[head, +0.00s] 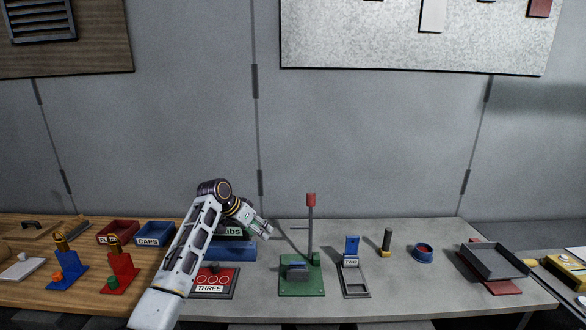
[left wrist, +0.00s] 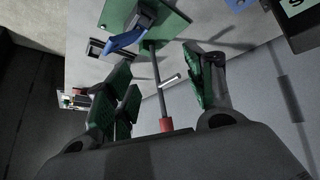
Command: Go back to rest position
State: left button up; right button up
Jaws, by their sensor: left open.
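My left arm rises from the bottom left of the head view and bends to the right. Its gripper (head: 264,229) is in the air above the bench, left of the green press-like stand (head: 302,288) with a red-tipped lever. In the left wrist view the gripper's green-padded fingers (left wrist: 165,95) are spread apart with nothing held between them. The green stand (left wrist: 172,25) shows beyond the fingers there, with its red knob (left wrist: 166,124) near the palm edge in the picture. My right gripper is not in either view.
A plate marked THREE (head: 215,288) and a blue bin (head: 235,252) lie near my left arm. A red bin (head: 118,231) and a CAPS bin (head: 155,233) stand at left. A TWO fixture (head: 352,277), blue-red dish (head: 423,252) and dark tray (head: 495,262) are at right.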

pick_arm(q)
jog(key=s+a+f+n+y, duration=0.1)
jog(key=s+a+f, duration=0.1)
jog(key=s+f, duration=0.8)
jog(key=s+a+f+n+y, duration=0.1)
jog(key=s+a+f, duration=0.1)
jog(key=s+f, duration=0.7)
jog(key=s+a+f+n+y, duration=0.1)
jog(key=s+a+n+y, duration=0.15)
jog(key=s, duration=1.05)
jog(key=s+a+n+y, duration=0.1)
jog(key=s+a, duration=0.3)
jog(key=s, duration=1)
notch_tip(320, 180, down, 35)
jog(key=s+g+b, duration=0.2)
jog(key=s+a+f+b, duration=0.1)
jog(key=s+a+f, duration=0.1)
jog(key=s+f, duration=0.9)
jog(key=s+a+f+g, duration=0.1)
jog(key=s+a+f, duration=0.1)
jog(key=s+f, duration=0.9)
jog(key=shift+s+b, duration=0.2)
jog(key=shift+b, duration=0.15)
